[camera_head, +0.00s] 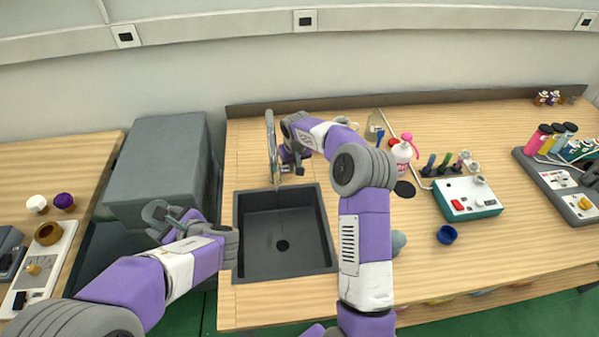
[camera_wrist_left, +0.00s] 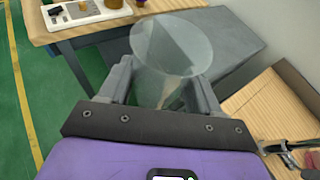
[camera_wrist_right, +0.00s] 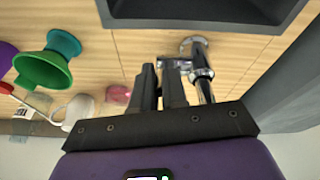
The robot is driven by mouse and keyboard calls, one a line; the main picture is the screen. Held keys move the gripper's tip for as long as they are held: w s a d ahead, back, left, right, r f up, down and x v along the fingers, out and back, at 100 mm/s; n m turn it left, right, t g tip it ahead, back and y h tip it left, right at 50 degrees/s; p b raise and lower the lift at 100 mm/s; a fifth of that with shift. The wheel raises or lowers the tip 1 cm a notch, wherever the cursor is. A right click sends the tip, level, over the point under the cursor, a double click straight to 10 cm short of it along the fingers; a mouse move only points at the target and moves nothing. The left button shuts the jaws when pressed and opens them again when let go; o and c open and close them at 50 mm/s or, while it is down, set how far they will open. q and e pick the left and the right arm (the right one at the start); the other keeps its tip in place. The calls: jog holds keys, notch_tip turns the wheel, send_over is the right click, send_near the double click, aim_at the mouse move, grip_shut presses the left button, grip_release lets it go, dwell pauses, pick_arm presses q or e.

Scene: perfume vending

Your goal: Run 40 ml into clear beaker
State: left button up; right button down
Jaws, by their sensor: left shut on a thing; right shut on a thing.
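The clear beaker (camera_wrist_left: 170,50) is a see-through cylinder in the left wrist view. My left gripper (camera_wrist_left: 165,90) is shut on it from both sides; no liquid can be made out in it. In the head view, my left gripper (camera_head: 165,215) is left of the sink (camera_head: 283,238), in front of the grey block. The chrome tap (camera_head: 272,150) stands behind the sink. My right gripper (camera_head: 292,165) is beside it. In the right wrist view, my right gripper (camera_wrist_right: 160,72) is shut on the tap handle (camera_wrist_right: 178,63). No water stream shows.
A grey block (camera_head: 157,170) stands left of the sink counter. A white bottle with a pink top (camera_head: 403,153), a blue cup (camera_head: 447,235) and a white-and-teal device (camera_head: 468,198) stand right of my right arm. The counter's front right is mostly clear.

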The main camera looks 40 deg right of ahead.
jog(key=shift+w+f, duration=0.1)
jog(key=shift+a, duration=0.1)
jog(key=shift+r, duration=0.2)
jog(key=c, duration=1.2)
grip_release()
jog(key=shift+w+d+f, duration=0.15)
jog(key=shift+d, duration=0.05)
jog(key=shift+a, duration=0.1)
jog(key=p+v, duration=0.1)
jog(key=v, duration=1.1)
jog(key=shift+s+a, duration=0.15)
jog(key=shift+s, duration=0.05)
